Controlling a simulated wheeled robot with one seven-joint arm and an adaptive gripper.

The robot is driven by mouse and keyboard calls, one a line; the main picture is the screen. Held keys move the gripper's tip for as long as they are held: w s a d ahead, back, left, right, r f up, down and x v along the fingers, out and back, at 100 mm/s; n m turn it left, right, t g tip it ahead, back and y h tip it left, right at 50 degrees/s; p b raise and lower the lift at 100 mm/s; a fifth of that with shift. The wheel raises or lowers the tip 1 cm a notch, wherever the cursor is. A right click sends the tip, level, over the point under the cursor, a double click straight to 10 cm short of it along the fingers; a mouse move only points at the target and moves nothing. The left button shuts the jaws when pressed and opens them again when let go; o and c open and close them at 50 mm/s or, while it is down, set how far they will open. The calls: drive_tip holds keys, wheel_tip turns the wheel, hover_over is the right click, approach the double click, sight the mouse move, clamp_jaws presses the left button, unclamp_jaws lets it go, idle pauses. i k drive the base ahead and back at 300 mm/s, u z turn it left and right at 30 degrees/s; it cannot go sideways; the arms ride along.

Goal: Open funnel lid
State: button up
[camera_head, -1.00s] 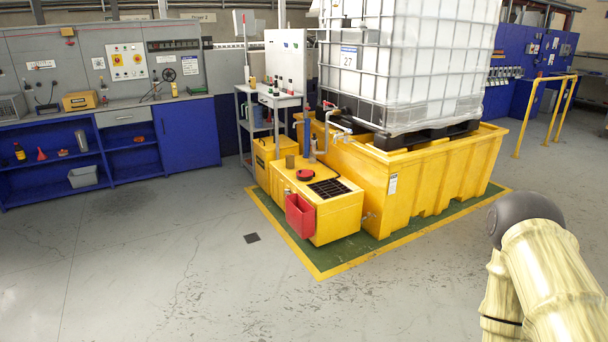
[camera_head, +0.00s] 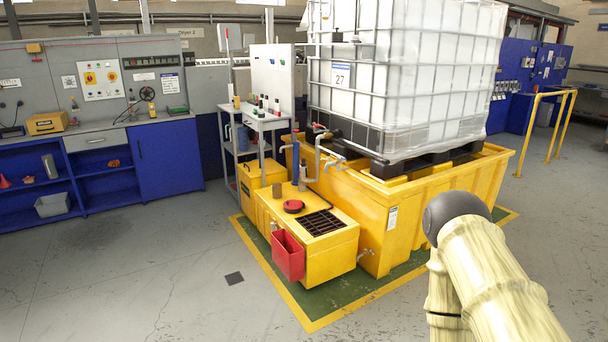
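A round red lid-like part (camera_head: 293,206) lies on top of a low yellow unit (camera_head: 325,262), beside a dark grate (camera_head: 322,223). It looks flat and closed, but it is too small to tell whether it is the funnel lid. A small red funnel-shaped item (camera_head: 4,182) stands on a blue shelf at the far left. My arm shows at the lower right, with pale links and a dark rounded joint. My gripper is not in view.
A red bin (camera_head: 287,255) hangs on the yellow unit's front. A white caged tank (camera_head: 400,85) stands on a large yellow spill tray (camera_head: 395,220) behind. A grey trolley (camera_head: 268,122) stands to the left. Grey floor (camera_head: 150,270) in front is clear.

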sight(291, 204)
drive_tip(key=u, duration=0.3)
drive_tip(key=i, duration=1.8)
drive_tip(key=u, duration=0.2)
drive_tip(key=i, duration=2.1)
drive_tip(key=z, duration=0.05)
